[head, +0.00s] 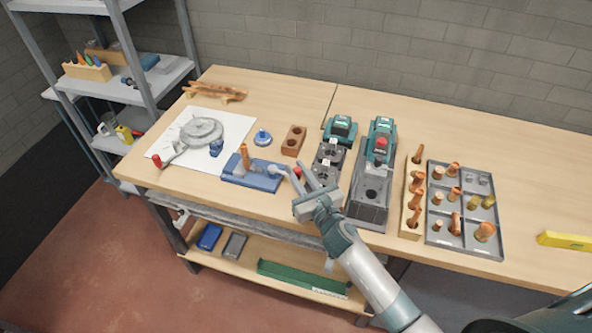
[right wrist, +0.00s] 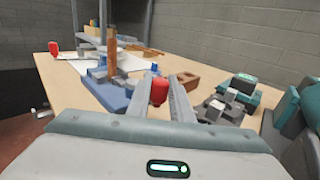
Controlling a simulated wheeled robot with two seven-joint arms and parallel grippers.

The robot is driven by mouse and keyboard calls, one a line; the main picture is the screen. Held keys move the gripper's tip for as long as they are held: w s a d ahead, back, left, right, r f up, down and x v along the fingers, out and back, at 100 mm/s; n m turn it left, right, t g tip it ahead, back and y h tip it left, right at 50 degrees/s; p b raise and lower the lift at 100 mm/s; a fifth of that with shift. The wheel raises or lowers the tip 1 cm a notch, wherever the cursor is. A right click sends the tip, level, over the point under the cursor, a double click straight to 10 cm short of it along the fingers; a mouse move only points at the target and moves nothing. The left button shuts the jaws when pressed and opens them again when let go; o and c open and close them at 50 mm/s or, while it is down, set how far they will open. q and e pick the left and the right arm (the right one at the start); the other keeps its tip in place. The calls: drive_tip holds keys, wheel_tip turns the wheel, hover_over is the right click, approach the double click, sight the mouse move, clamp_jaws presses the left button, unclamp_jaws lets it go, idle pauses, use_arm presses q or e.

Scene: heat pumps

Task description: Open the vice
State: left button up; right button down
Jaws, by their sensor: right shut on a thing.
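The blue vice (head: 262,177) sits on the bench at centre left, and it also shows in the right wrist view (right wrist: 112,98). An upright copper pipe (head: 244,157) stands in its jaws, also in the right wrist view (right wrist: 112,50). The vice's red handle knob (head: 297,172) is at its right end. My right gripper (head: 304,177) is shut on this red knob, which shows between the two fingers in the right wrist view (right wrist: 159,91). My left gripper is not in view.
A white sheet with a grey round device (head: 203,131) lies to the left. A brown two-hole block (head: 294,140), a blue round part (head: 262,138) and teal-topped machines (head: 380,137) stand close by. A grey tray (head: 466,246) of copper fittings is at right.

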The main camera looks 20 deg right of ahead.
drive_tip(key=shift+w+d+r+n+y, duration=0.1)
drive_tip(key=shift+w+d+n+y, duration=0.35)
drive_tip(key=shift+y, duration=0.35)
drive_tip(key=shift+s+a, duration=0.1)
drive_tip(key=shift+a, duration=0.1)
drive_tip(key=c, duration=1.6)
unclamp_jaws()
drive_tip(key=shift+r, duration=0.8)
wheel_tip(320, 180, up, 2)
drive_tip(key=shift+r, duration=0.1)
drive_tip(key=s+d+r+b, duration=0.1)
drive_tip(key=s+d+r, duration=0.1)
drive_tip(key=s, duration=0.1)
drive_tip(key=s+d+r, duration=0.2)
drive_tip(key=d, duration=0.1)
drive_tip(key=s+d+r+b, duration=0.1)
drive_tip(key=s+d+r, duration=0.2)
drive_tip(key=shift+s+b, duration=0.3)
drive_tip(key=shift+b, duration=0.05)
